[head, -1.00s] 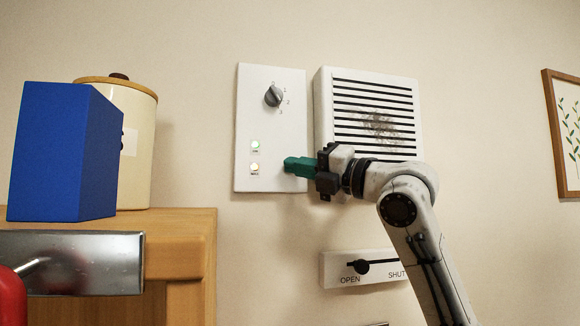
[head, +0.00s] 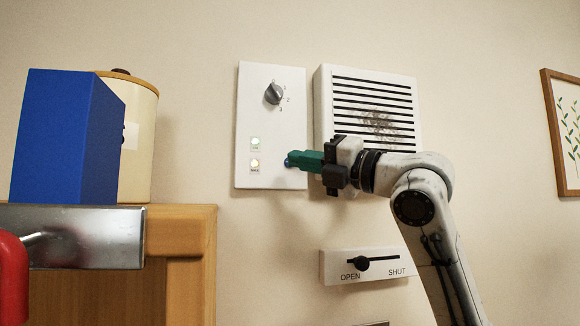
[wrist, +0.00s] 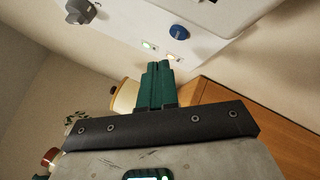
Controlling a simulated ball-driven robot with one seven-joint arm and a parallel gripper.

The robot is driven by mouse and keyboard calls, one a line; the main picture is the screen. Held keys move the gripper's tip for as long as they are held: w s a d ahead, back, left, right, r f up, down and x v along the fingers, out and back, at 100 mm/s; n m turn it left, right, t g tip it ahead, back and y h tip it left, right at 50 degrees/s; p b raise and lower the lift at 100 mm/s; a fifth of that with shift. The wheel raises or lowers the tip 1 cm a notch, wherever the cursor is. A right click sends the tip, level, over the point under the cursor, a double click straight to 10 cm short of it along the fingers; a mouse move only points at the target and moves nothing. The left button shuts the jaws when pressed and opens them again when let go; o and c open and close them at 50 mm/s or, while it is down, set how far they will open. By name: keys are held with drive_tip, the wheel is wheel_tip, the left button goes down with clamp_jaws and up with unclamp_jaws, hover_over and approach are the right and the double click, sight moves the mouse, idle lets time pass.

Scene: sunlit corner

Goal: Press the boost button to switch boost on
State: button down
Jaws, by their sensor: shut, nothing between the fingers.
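The white control panel (head: 262,115) is on the wall, with a rotary knob (head: 273,94), a green-lit lamp (head: 255,143) and an amber-lit lamp (head: 255,165). The round blue button (wrist: 179,32) shows whole in the wrist view, near the lamps. In the head view only its blue edge (head: 287,162) shows, at the tip of my gripper (head: 292,158). My gripper's green fingers are shut and empty. In the wrist view the fingertips (wrist: 158,66) appear apart from the button. I cannot tell the gap in depth. The lamp labels are too small to read.
A white slotted vent box (head: 370,110) stands out right of the panel, behind my gripper. An OPEN/SHUT slider (head: 361,263) is below it. A blue box (head: 65,140) and a cream canister (head: 140,140) stand on a wooden cabinet (head: 180,225) at left.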

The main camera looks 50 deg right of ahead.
drive_tip(key=s+a, duration=0.1)
drive_tip(key=s+a+b, duration=0.1)
drive_tip(key=s, duration=0.1)
drive_tip(key=shift+s+a, duration=0.15)
